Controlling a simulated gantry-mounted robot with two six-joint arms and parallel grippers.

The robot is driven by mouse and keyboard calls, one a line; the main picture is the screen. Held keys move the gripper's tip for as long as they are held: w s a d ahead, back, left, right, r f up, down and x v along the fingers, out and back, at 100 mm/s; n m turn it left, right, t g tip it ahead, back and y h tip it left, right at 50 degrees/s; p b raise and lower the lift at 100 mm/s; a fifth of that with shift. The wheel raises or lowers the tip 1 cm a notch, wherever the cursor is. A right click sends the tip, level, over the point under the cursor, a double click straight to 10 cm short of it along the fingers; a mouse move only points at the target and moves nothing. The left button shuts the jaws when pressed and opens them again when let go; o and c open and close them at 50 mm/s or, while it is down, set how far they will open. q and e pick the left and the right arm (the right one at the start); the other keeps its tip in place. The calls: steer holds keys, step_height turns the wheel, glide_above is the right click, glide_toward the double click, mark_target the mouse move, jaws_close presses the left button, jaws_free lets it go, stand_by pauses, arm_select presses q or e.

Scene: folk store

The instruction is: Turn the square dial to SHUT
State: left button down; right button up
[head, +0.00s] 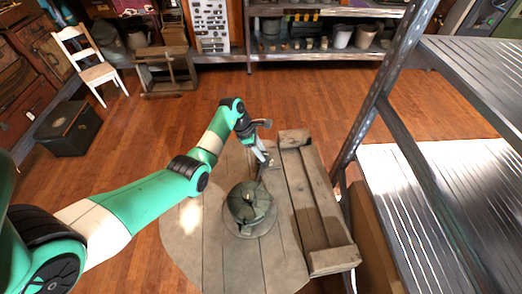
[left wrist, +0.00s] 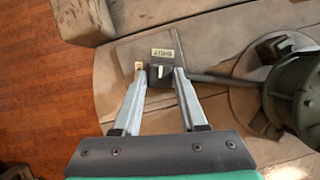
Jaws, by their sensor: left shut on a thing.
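The dark square dial (left wrist: 160,74) sits on a flat plate (left wrist: 125,48) on the wooden table, with a pale mark on its top. A pale label with lettering (left wrist: 162,53) lies just above it in the left wrist view, and a smaller label (left wrist: 139,67) is at its left. The lettering is too small to read surely. My left gripper (left wrist: 158,76) is shut on the dial, one fingertip on each side. In the head view my left gripper (head: 264,161) reaches down at the table's far side and mostly hides the dial. My right gripper is in neither view.
A dark green canister (head: 249,203) stands on a round base near the dial, joined to it by a thin pipe (left wrist: 215,78). A raised wooden plank piece (head: 315,205) lies right of it. A metal shelf rack (head: 385,100) stands further right. The table's left part (head: 195,240) is clear.

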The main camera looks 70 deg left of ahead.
arm_select(q)
steer(key=shift+c, duration=2.2)
jaws_free()
steer(key=shift+r, duration=0.1)
steer(key=p+v, duration=0.5)
steer(key=v, duration=0.6)
steer(key=shift+r+p, duration=0.15)
steer(key=shift+p, duration=0.2)
steer(key=shift+s, duration=0.1)
